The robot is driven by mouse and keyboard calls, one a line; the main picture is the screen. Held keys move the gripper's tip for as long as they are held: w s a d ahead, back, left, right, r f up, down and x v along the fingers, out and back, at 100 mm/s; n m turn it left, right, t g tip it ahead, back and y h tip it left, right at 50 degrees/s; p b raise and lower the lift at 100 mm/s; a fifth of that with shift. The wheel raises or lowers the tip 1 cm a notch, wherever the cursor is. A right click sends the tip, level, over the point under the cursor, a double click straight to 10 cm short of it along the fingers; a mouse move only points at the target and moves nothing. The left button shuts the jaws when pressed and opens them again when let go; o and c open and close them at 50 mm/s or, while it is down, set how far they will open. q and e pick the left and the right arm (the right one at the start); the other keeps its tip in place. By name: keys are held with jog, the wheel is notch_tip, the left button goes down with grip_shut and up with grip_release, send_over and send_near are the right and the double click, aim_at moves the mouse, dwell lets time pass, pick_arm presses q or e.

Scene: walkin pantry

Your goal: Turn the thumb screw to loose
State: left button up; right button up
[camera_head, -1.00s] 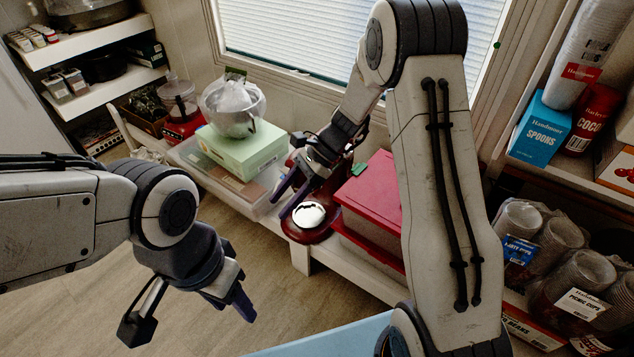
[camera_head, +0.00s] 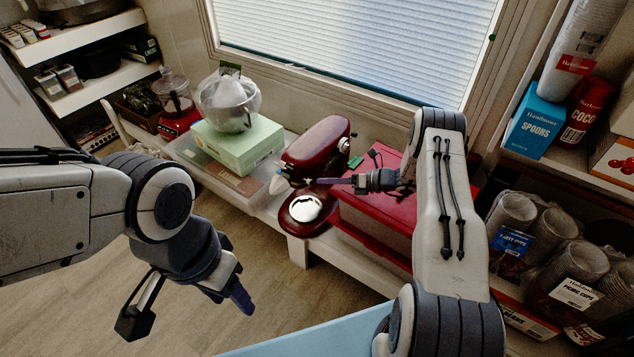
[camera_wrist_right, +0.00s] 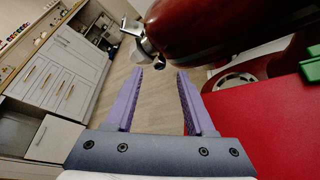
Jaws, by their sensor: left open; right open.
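The dark red stand mixer (camera_head: 318,148) stands on the low white shelf, its head raised above a base with a round silver plate (camera_head: 307,208). In the right wrist view the mixer head (camera_wrist_right: 215,25) fills the upper right. A small metal knob that looks like the thumb screw (camera_wrist_right: 160,64) sits at the underside of its front end. My right gripper (camera_wrist_right: 160,72) is open, its purple fingers pointing toward this knob, with nothing visibly held. In the head view my right gripper (camera_head: 330,181) is below the mixer head. My left gripper (camera_head: 187,310) is open and empty, low over the floor.
A red-lidded box (camera_head: 375,215) stands right of the mixer, under my right forearm. Shelves with cups (camera_head: 515,220) and boxes line the right side. Floor in front is open.

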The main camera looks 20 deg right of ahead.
aim_at(308, 180)
jog(key=shift+x, duration=2.1)
grip_shut()
jog(key=shift+r, duration=0.1)
